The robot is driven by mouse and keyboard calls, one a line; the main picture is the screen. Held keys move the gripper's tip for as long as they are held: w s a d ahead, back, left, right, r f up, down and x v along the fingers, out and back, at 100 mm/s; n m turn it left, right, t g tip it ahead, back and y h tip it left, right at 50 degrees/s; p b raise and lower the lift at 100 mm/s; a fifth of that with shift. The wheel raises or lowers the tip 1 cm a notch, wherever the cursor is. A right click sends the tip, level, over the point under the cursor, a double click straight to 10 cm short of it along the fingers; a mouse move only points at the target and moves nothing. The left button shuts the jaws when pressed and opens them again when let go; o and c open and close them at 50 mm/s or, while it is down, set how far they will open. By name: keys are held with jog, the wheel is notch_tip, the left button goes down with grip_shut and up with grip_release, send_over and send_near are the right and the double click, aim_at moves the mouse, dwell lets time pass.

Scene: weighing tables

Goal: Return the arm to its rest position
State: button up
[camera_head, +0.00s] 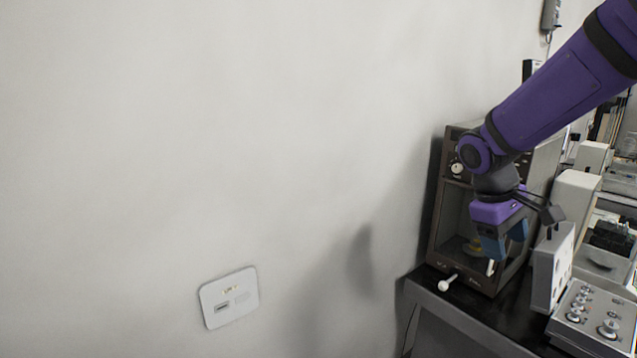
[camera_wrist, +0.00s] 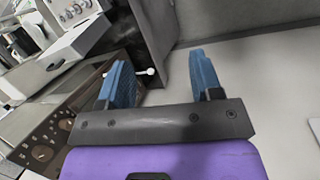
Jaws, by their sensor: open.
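My purple arm reaches in from the upper right in the head view. My gripper (camera_head: 503,248) points down in front of the open-fronted balance cabinet (camera_head: 437,225) on the dark table. In the wrist view my gripper (camera_wrist: 163,85) shows two blue fingers spread wide apart, with nothing between them. The cabinet's dark panel with dials also shows at the lower left of the wrist view (camera_wrist: 60,130). The fingers hide part of the cabinet's inside in the head view.
A white knob (camera_head: 447,283) sticks out low at the cabinet's front. A grey box (camera_head: 552,268) and a weight set (camera_head: 596,325) stand to the right on the dark table (camera_head: 470,325). A pale wall (camera_head: 200,130) with a socket plate (camera_head: 229,298) fills the left.

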jog(key=s+a+r+m+t+y, duration=0.1)
jog(key=s+r, duration=0.4)
jog(key=s, duration=0.5)
jog(key=s+a+r+m+t+y, duration=0.2)
jog(key=s+r+m+t+y, duration=0.1)
jog(key=s, duration=0.6)
jog(key=shift+s+a+r+m+t, duration=0.15)
jog(key=shift+s+r+m+t, duration=0.35)
jog(key=shift+r+t, duration=0.5)
jog(key=shift+w+f, duration=0.1)
jog(key=shift+w, duration=0.05)
